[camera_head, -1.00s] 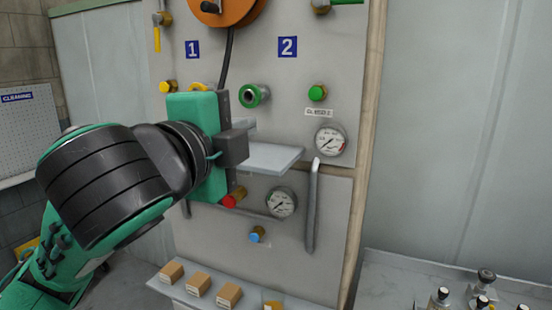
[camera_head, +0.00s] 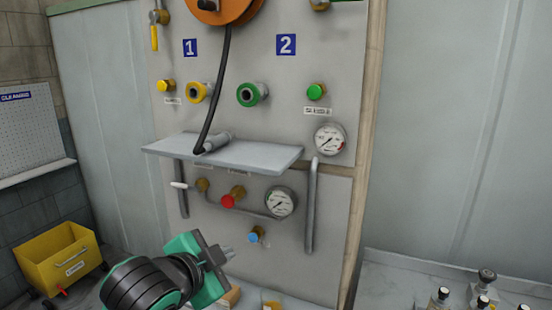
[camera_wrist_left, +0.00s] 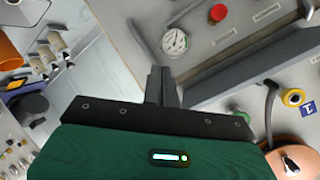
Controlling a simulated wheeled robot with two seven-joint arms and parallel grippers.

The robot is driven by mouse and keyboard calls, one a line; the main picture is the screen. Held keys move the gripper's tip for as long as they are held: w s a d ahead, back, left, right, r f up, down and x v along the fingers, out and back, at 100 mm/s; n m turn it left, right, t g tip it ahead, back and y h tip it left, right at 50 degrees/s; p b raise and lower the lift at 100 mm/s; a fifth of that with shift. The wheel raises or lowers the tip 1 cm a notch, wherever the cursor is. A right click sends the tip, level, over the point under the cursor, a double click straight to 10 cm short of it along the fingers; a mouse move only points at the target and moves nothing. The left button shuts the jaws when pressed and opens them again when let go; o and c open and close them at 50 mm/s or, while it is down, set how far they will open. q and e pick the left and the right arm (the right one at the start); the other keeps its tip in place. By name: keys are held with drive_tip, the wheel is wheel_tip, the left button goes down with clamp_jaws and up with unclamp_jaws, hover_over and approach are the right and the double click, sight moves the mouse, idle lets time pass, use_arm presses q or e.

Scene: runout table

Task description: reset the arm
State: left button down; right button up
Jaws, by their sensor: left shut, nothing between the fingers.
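My left gripper (camera_head: 226,254) is low in the head view, in front of the lower part of the panel (camera_head: 330,220). Its fingers are together with nothing between them. In the left wrist view the closed fingers (camera_wrist_left: 161,84) point toward the panel, with a gauge beyond them. The fingers look clear of the panel and the shelf (camera_head: 225,153). My right gripper is in neither view.
A black hose (camera_head: 217,100) hangs from the orange reel (camera_head: 226,8) to a nozzle on the shelf. Gauges (camera_head: 330,138), valves and a pipe stick out from the panel. A yellow cart (camera_head: 58,258) stands at left. Bottles (camera_head: 440,297) stand at lower right.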

use_arm(q)
drive_tip(key=s+a+f+n+g+y, duration=0.1)
drive_tip(key=s+a+f+n+g, duration=0.2)
drive_tip(key=f, duration=0.8)
drive_tip(key=s+a+f+n+g+y, duration=0.1)
drive_tip(key=s+a+f+n, duration=0.3)
drive_tip(key=f, duration=0.7)
drive_tip(key=s+a+f+n+g+y, duration=0.1)
drive_tip(key=s+a+f+n+g, duration=0.15)
drive_tip(key=s+f, duration=0.55)
drive_tip(key=s+a+f+n+g+y, duration=0.2)
drive_tip(key=s+a+f, duration=0.3)
drive_tip(key=s, duration=0.5)
wheel_tip(320, 180, down, 34)
drive_tip(key=s+d+g, duration=0.1)
drive_tip(key=g, duration=0.1)
drive_tip(key=s+a+f, duration=0.3)
drive_tip(key=s+f, duration=1.6)
drive_tip(key=shift+g+b, duration=0.4)
drive_tip(key=shift+g, duration=0.05)
